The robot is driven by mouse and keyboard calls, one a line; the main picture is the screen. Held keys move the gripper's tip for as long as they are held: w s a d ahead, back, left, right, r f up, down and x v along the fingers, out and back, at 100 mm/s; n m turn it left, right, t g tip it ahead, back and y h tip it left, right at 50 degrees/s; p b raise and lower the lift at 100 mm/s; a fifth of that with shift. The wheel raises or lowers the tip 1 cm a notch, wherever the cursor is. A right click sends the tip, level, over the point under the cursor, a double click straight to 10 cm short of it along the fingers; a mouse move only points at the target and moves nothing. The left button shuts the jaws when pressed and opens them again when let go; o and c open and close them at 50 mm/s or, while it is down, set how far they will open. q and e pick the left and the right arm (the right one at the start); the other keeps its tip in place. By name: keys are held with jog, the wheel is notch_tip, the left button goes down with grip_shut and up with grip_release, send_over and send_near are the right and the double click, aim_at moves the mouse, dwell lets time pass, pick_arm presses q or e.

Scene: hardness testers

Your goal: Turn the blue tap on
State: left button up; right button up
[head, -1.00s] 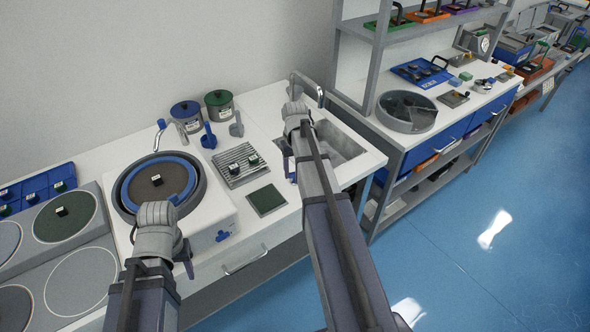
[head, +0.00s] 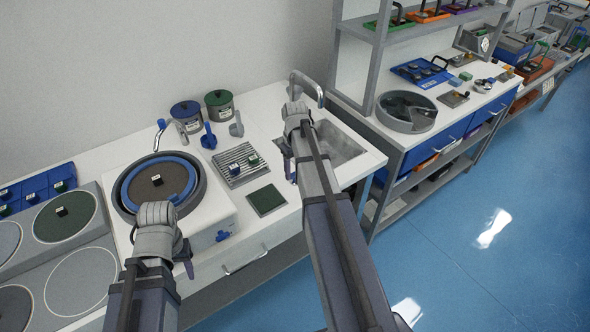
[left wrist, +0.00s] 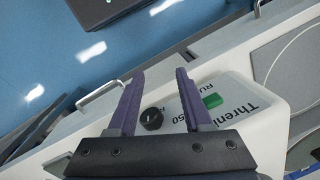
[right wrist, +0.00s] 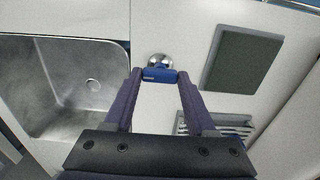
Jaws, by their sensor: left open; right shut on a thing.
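The blue tap handle (right wrist: 160,75) is in the right wrist view, in front of a round chrome base (right wrist: 160,60) on the white counter, beside the sink. My right gripper (right wrist: 158,80) is shut on the handle, its fingertips at the handle's two ends. In the head view my right gripper (head: 289,165) is mostly hidden by its own arm, and the handle cannot be made out. My left gripper (left wrist: 156,80) is open and empty above the front of a white machine (left wrist: 265,98). A black knob (left wrist: 151,118) shows between its fingers.
The steel sink (right wrist: 60,85) adjoins the tap. A curved grey spout (head: 308,82) stands behind my right wrist. A dark green pad (head: 266,200) and a ribbed rack (head: 236,180) lie left of my right arm. A green switch (left wrist: 212,101) is on the machine front.

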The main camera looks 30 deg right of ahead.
jog(key=o, duration=1.4)
jog(key=shift+c, duration=0.2)
notch_tip(320, 180, up, 8)
jog(key=p, duration=0.8)
jog(key=shift+f, duration=0.1)
